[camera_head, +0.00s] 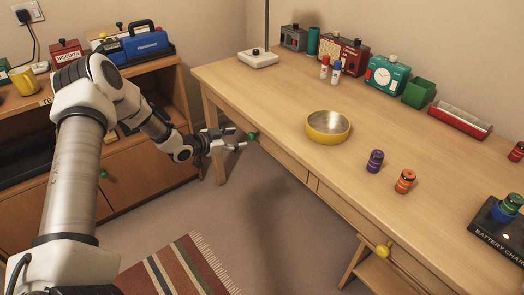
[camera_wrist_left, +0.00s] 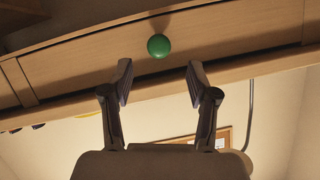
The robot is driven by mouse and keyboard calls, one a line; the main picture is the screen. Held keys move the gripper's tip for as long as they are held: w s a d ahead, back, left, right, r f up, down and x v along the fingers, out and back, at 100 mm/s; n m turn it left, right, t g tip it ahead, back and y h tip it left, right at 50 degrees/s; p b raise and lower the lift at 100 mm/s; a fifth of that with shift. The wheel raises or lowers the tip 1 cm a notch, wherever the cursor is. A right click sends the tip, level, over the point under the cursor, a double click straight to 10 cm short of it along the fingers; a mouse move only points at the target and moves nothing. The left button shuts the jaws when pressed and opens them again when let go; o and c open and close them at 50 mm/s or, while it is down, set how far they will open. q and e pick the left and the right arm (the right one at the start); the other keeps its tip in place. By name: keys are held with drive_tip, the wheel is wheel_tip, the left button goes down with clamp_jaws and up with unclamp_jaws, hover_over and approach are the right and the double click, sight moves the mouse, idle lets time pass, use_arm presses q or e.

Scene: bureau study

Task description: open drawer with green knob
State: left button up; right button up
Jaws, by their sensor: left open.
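The green knob (camera_head: 252,136) sits on the front of a desk drawer (camera_head: 285,160) under the left part of the desk top; the drawer looks shut. My left gripper (camera_head: 239,138) is open just left of the knob, its fingers pointing at it. In the left wrist view the green knob (camera_wrist_left: 158,46) lies centred ahead of the gap between the fingertips of my left gripper (camera_wrist_left: 159,72), not between them. The drawer front (camera_wrist_left: 225,40) runs across the top of that view. My right gripper is not in view.
A yellow knob (camera_head: 383,249) marks another drawer at the right. A yellow bowl (camera_head: 328,127), a purple can (camera_head: 375,161) and an orange can (camera_head: 404,181) stand on the desk (camera_head: 270,108). A low cabinet (camera_head: 150,175) stands at left, a striped rug (camera_head: 180,268) on the floor.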

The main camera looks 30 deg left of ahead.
sight(249, 137)
use_arm(q)
drive_tip(key=shift+w+d+f, duration=0.15)
drive_tip(key=shift+w, duration=0.2)
drive_tip(key=b+x, duration=0.1)
drive_tip(key=x, duration=0.5)
drive_tip(key=shift+w+d, duration=0.15)
drive_tip(key=shift+w, duration=0.25)
clamp_jaws()
